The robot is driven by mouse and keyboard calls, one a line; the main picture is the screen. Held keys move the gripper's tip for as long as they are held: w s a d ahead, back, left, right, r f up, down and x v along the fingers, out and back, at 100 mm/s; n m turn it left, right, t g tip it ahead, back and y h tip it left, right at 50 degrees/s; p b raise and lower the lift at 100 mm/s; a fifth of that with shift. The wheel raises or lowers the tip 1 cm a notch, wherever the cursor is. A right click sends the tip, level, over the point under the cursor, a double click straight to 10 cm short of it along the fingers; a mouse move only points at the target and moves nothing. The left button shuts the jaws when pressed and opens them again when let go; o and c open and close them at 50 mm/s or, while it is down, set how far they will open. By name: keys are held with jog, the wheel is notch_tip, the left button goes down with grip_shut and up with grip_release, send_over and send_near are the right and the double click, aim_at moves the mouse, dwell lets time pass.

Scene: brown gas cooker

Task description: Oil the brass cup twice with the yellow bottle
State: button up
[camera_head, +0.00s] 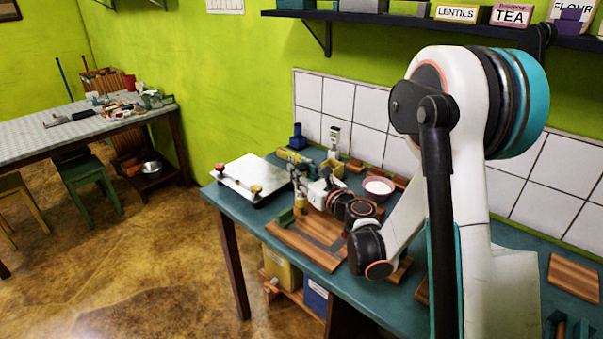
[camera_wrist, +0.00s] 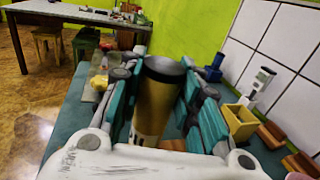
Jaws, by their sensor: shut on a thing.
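My gripper (camera_head: 305,188) is at the left part of the teal counter, in front of the tiled wall. In the wrist view, my gripper (camera_wrist: 162,82) is shut on a gold-yellow cylinder with a dark grey upper end, which looks like the yellow bottle (camera_wrist: 158,105). The teal finger pads press on it from both sides. Its lower part is hidden by the gripper body, with a black-and-white mark showing there. In the head view, the arm partly covers this spot. I cannot make out a separate brass cup in either view.
A striped wooden board (camera_head: 300,245) lies in front. A yellow open box (camera_wrist: 240,122), a blue object (camera_wrist: 212,73) and a pale bowl (camera_head: 379,187) stand behind. A shelf (camera_head: 400,19) hangs above.

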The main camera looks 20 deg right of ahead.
aim_at(301, 166)
jog(key=shift+f, duration=0.3)
dwell(0.5)
jog(key=shift+r, duration=0.4)
jog(key=shift+f+b, duration=0.4)
jog(key=shift+b, duration=0.05)
dwell(0.9)
jog(key=shift+r, duration=0.55)
dwell(0.8)
jog(key=shift+r+p, duration=1)
jog(key=shift+r, duration=0.4)
jog(key=shift+r+p, duration=1.65)
jog(key=shift+r, duration=0.9)
jog(key=shift+f+h, duration=0.2)
jog(key=shift+h, duration=0.1)
